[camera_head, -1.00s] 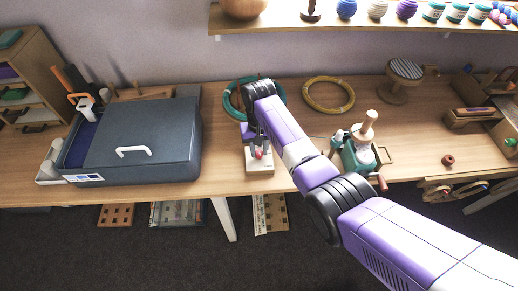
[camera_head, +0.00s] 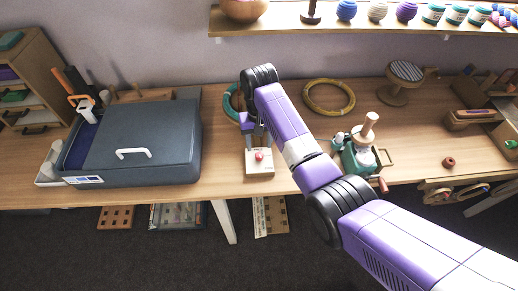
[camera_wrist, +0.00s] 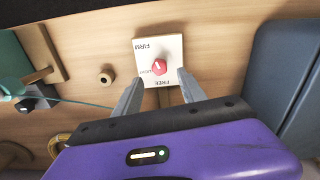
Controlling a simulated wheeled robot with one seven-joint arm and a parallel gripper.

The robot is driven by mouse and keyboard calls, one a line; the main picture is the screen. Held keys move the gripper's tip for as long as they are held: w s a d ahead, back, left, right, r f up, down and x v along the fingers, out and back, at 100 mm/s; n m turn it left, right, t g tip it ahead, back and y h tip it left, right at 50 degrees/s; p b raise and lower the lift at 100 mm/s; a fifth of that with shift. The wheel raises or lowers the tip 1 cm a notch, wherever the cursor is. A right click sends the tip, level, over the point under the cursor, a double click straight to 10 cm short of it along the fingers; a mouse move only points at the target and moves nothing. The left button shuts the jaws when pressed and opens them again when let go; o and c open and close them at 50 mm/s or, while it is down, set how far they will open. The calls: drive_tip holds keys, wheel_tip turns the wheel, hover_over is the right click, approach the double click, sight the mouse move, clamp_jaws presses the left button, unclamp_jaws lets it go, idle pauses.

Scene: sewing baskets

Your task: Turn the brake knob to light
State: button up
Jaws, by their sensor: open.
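The brake knob (camera_head: 259,155) is a small red knob on a white plate (camera_head: 258,170) near the front of the table. In the wrist view the red knob (camera_wrist: 159,67) sits in the middle of the plate (camera_wrist: 172,48), which reads FIRM, LIGHT and FREE, seen upside down. LIGHT is to the knob's left, FREE below it and FIRM above. I cannot tell which word the knob points to. My gripper (camera_wrist: 160,78) is open, with a finger on each side below the knob, apart from it and holding nothing. In the head view my gripper (camera_head: 259,140) is just behind the knob.
A dark grey-blue box (camera_head: 178,135) stands left of the plate. A green device with a wooden spool (camera_head: 367,128) stands to the right. A teal ring (camera_head: 231,103) and a yellow ring (camera_head: 329,97) lie behind. A small brown ring (camera_head: 448,162) lies at right.

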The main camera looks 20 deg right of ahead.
drive_tip(key=shift+r, duration=1.45)
drive_tip(key=w+r+t, duration=0.4)
drive_tip(key=w+t, duration=0.2)
drive_tip(key=w, duration=0.4)
drive_tip(key=s+r+t, duration=0.2)
drive_tip(key=s+t, duration=0.1)
drive_tip(key=s, duration=1.5)
drive_tip(key=s+r+n+t+b, duration=0.1)
drive_tip(key=s+r+t, duration=0.1)
drive_tip(key=s, duration=1.6)
drive_tip(key=s+r+n+t+b, duration=0.1)
drive_tip(key=s+r+t, duration=0.1)
drive_tip(key=s, duration=1.6)
drive_tip(key=shift+s+r+t, duration=0.15)
drive_tip(key=shift+s+t, duration=0.1)
drive_tip(key=shift+t, duration=0.65)
